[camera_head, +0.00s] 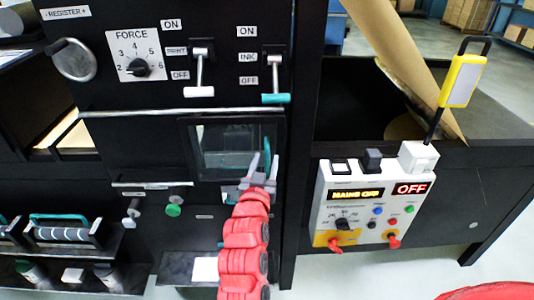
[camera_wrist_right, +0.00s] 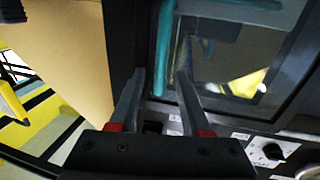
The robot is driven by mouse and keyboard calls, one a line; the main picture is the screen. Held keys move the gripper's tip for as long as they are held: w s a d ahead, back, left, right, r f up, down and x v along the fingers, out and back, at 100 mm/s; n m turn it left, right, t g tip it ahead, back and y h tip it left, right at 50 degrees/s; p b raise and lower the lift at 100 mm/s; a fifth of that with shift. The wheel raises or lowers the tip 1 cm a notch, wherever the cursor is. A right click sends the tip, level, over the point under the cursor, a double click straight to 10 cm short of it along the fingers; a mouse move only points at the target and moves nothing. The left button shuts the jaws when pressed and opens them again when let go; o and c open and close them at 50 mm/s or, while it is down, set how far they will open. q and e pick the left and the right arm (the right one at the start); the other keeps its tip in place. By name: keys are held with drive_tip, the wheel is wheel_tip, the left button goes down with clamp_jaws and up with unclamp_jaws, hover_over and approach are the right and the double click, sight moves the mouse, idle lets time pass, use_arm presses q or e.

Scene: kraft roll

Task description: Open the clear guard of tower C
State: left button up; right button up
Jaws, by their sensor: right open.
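A clear guard (camera_head: 225,148) in a dark frame sits in the front of the black tower and looks shut. Its pane also shows in the right wrist view (camera_wrist_right: 235,50). A teal upright handle (camera_wrist_right: 163,45) runs along the pane's left edge in that view. My right gripper (camera_head: 262,167) is open in front of the guard's lower right side. In the wrist view its two fingers (camera_wrist_right: 160,75) lie on either side of the teal handle. I cannot tell whether they touch it. No letter naming the tower is readable. My left gripper is out of view.
A white control box (camera_head: 365,205) with a lit OFF display stands right of the tower. Above the guard are a white-handled lever (camera_head: 199,75) and a teal-handled lever (camera_head: 275,80). A large brown roll (camera_head: 395,50) leans behind the box. Lower left are shelves with small items.

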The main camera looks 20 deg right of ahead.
drive_tip(key=shift+x, duration=1.25)
clamp_jaws()
idle(0.5)
